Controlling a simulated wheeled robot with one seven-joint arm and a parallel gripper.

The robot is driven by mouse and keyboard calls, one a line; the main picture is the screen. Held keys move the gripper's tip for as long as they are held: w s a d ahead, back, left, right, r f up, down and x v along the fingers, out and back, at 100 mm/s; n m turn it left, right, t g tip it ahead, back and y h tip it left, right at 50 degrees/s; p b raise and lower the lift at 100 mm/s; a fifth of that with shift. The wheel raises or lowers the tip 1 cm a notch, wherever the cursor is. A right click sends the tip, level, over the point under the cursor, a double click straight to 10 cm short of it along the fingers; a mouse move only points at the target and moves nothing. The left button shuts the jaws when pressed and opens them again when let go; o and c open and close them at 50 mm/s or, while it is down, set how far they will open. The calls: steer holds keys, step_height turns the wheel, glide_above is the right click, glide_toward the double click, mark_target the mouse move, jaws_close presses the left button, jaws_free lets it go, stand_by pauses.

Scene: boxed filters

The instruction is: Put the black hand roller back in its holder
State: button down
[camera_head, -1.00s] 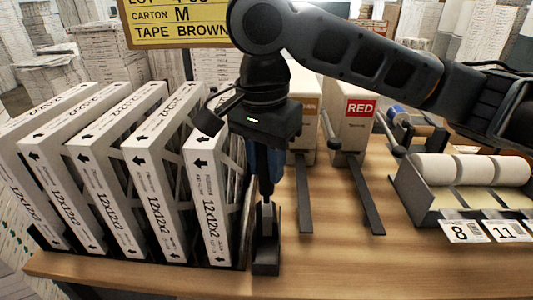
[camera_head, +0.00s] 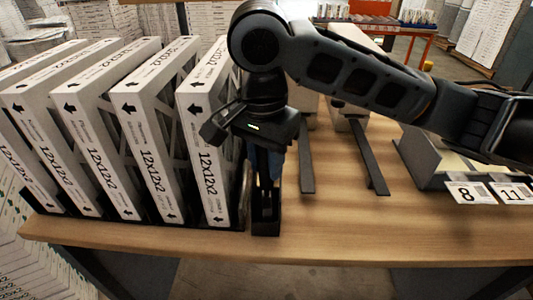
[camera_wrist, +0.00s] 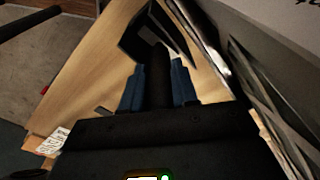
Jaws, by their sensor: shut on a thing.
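My gripper (camera_head: 265,178) points down beside the rightmost filter box. Its blue fingers are shut on the black hand roller, whose dark handle (camera_wrist: 158,88) shows between them in the wrist view. The narrow black holder (camera_head: 265,227) stands on the table near its front edge, directly below my gripper. In the wrist view the holder (camera_wrist: 138,38) lies at the far end of the handle. The roller's lower end is dark against the holder, and I cannot tell how far inside it is.
A row of white filter boxes (camera_head: 207,160) stands close on the left. Two dark flat bars (camera_head: 367,160) lie to the right. A grey label-roll dispenser (camera_head: 425,160) is farther right. The table front (camera_head: 370,225) is clear.

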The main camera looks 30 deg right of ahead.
steer(key=shift+f, duration=0.15)
steer(key=c, duration=0.8)
jaws_free()
steer(key=shift+s+a+r+p, duration=0.1)
steer(key=shift+a+r+p, duration=0.05)
steer(key=shift+r, duration=1.8)
steer(key=shift+a+r+p, duration=0.15)
steer(key=shift+r, duration=1.8)
steer(key=shift+s, duration=0.1)
